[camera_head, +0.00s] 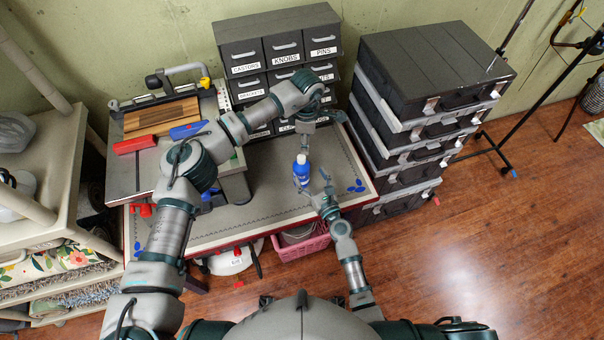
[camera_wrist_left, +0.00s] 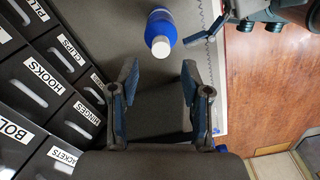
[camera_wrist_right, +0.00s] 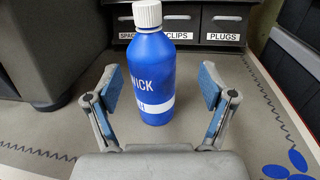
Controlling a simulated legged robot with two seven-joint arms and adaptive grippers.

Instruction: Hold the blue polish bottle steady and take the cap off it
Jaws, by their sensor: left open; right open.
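The blue polish bottle (camera_head: 304,178) stands upright on the grey bench top, with its white cap (camera_head: 301,158) on. In the right wrist view the bottle (camera_wrist_right: 152,80) stands between and just beyond the fingertips of my open right gripper (camera_wrist_right: 158,92), and the ribbed white cap (camera_wrist_right: 147,14) is at the top edge. In the head view my right gripper (camera_head: 322,190) is beside the bottle's right side. My left gripper (camera_head: 306,142) is open and empty, above and behind the bottle. In the left wrist view the cap (camera_wrist_left: 161,47) is ahead of its fingertips (camera_wrist_left: 160,75).
A grey machine with a wooden board (camera_head: 160,116) occupies the bench's left. Blue pieces (camera_head: 357,187) lie at the right edge. A pink basket (camera_head: 302,246) is below the front.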

